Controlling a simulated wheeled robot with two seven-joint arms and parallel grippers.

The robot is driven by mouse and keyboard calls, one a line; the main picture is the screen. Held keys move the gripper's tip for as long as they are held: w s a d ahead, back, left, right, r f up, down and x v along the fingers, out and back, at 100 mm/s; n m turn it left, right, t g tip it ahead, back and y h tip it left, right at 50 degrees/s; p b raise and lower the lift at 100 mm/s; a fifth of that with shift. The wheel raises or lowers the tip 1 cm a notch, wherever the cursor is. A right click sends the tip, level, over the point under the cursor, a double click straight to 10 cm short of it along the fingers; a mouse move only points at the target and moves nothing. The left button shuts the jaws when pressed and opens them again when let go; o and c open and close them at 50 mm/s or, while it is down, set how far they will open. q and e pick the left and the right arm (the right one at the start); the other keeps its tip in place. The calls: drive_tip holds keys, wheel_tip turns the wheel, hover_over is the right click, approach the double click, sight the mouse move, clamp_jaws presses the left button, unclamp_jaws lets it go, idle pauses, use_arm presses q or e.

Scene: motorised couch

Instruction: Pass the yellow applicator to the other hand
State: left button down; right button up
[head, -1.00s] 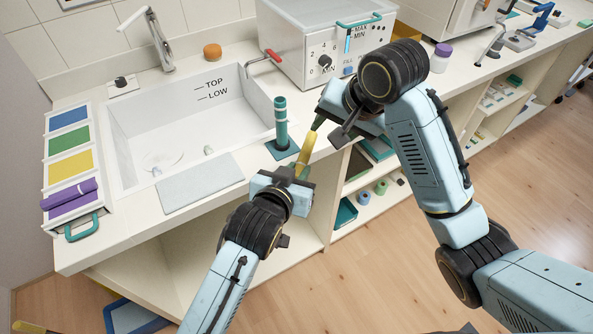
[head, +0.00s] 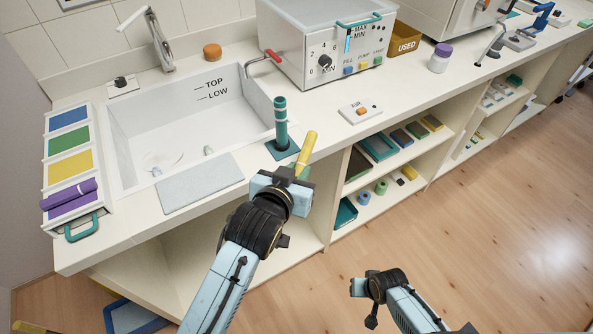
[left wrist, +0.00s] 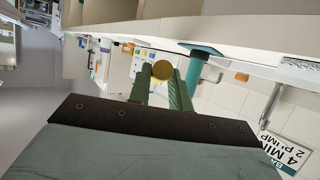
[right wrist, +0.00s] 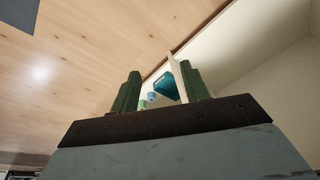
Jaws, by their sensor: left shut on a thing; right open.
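The yellow applicator (head: 307,147) stands tilted up out of my left gripper (head: 296,176), near the front edge of the counter. My left gripper is shut on its lower part. In the left wrist view the applicator's round yellow end (left wrist: 162,70) shows between the two green fingers. My right gripper (head: 358,287) is low at the right of the head view, over the floor and well apart from the applicator. In the right wrist view its green fingers (right wrist: 160,85) are spread with nothing held between them.
A teal post (head: 281,125) on a square base stands on the counter just behind the applicator. The sink (head: 140,140) and a rack of coloured panels (head: 70,168) are at left. Open shelves (head: 390,165) sit under the counter. Floor at right is clear.

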drive_tip(key=s+d+f+n, duration=0.1)
drive_tip(key=s+f, duration=0.2)
drive_tip(key=s, duration=0.6)
drive_tip(key=s+d+f+n+g, duration=0.1)
drive_tip(key=s+d+f, duration=0.1)
drive_tip(key=s, duration=0.7)
drive_tip(key=s+d+f+n, duration=0.1)
drive_tip(key=s+f, duration=0.3)
drive_tip(key=s, duration=0.5)
drive_tip(key=shift+s+d+f+n+h, duration=0.2)
drive_tip(key=shift+f+n+h, duration=0.1)
drive_tip(key=shift+f+h, duration=0.1)
